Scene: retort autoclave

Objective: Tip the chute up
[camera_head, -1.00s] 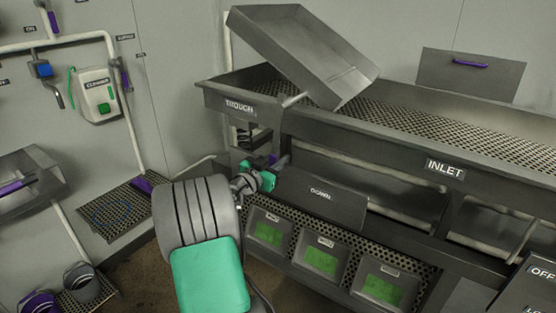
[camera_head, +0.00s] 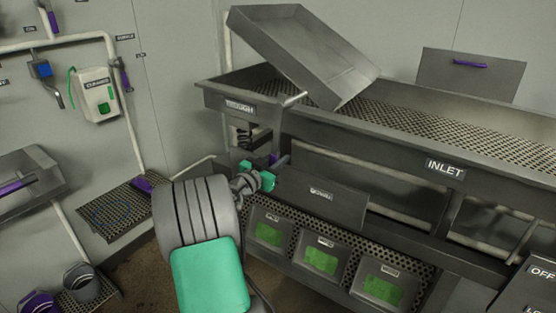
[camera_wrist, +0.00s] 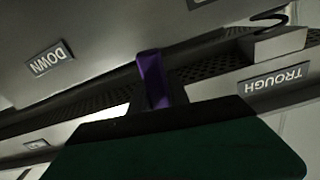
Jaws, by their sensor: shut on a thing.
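A grey metal panel marked DOWN (camera_head: 322,208) hangs on the front of the steel trough bench; I cannot tell for sure whether it is the chute. A large tilted metal tray (camera_head: 300,55) rests above the trough (camera_head: 240,105), its low end on the mesh. My gripper (camera_head: 264,175) is at the panel's left end, shut on a purple handle (camera_wrist: 150,80). In the wrist view the DOWN label (camera_wrist: 50,60) shows upside down beside the handle. My dark green gripper body hides the handle's lower end.
Several small bins with green fronts (camera_head: 321,260) sit below the panel. The bench with the INLET label (camera_head: 445,168) runs right. At left are a perforated shelf (camera_head: 115,210), a cleaner box (camera_head: 98,95) and buckets (camera_head: 82,282).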

